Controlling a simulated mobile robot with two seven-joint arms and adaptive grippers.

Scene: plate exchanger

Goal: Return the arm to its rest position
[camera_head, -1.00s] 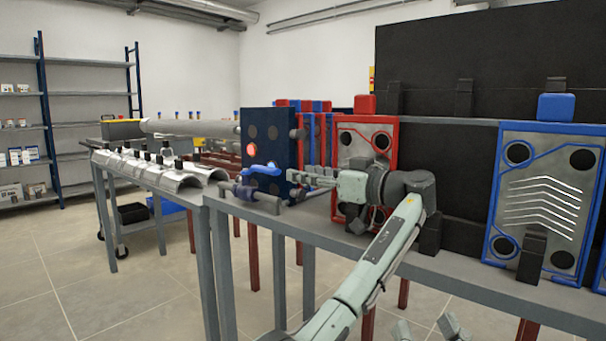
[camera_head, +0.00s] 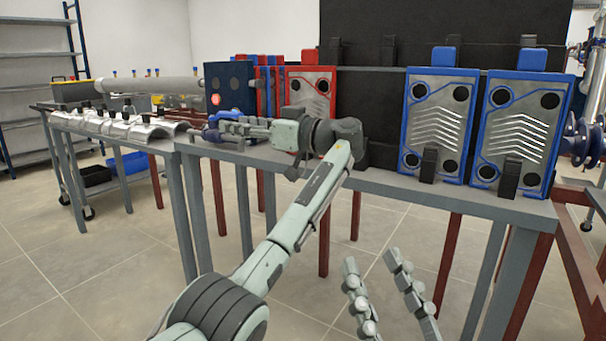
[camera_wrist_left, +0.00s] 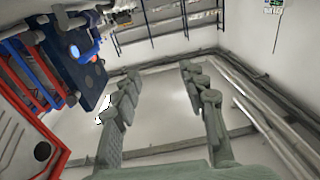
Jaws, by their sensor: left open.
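My left arm comes in from the bottom left of the head view and reaches up over the bench. Its gripper (camera_head: 222,130) points left in front of the dark blue end plate (camera_head: 229,86). In the left wrist view its fingers (camera_wrist_left: 160,82) are spread with nothing between them. My right gripper (camera_head: 370,262) is low at the bottom of the head view, fingers apart and empty, in front of the bench.
Red-framed plates (camera_head: 308,90) stand behind my left wrist. Two blue-framed plates (camera_head: 437,125) stand further right on the grey bench (camera_head: 390,182). A cart (camera_head: 60,118) carries curved metal covers at left. The tiled floor before the bench is open.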

